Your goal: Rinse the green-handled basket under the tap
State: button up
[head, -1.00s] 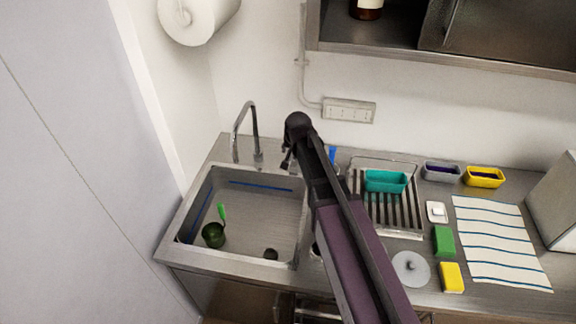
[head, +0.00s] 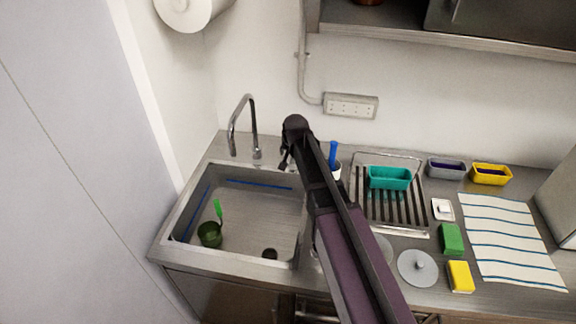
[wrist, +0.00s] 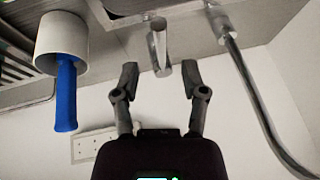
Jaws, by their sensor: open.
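The green-handled basket (head: 209,234) sits in the left part of the sink (head: 238,259), its bright green handle (head: 218,209) pointing up. The tap (head: 248,120) has a curved metal spout at the back of the sink; it also shows at the right of the wrist view (wrist: 250,85). No water shows. My gripper (head: 286,160) is above the sink's back right corner, away from the basket. In the wrist view my gripper (wrist: 160,72) is open, its fingers on either side of a short metal lever (wrist: 159,45). I cannot tell whether they touch it.
A white cup (wrist: 62,42) with a blue-handled tool (wrist: 65,95) stands beside the gripper. On the counter right are a teal tub (head: 389,178) on a rack, a green sponge (head: 452,239), a yellow sponge (head: 460,277) and a striped cloth (head: 510,240). A shelf (head: 400,43) hangs above.

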aim_at(288, 160)
jog(key=shift+b+x, duration=2.75)
jog(key=shift+x, duration=0.6)
grip_shut()
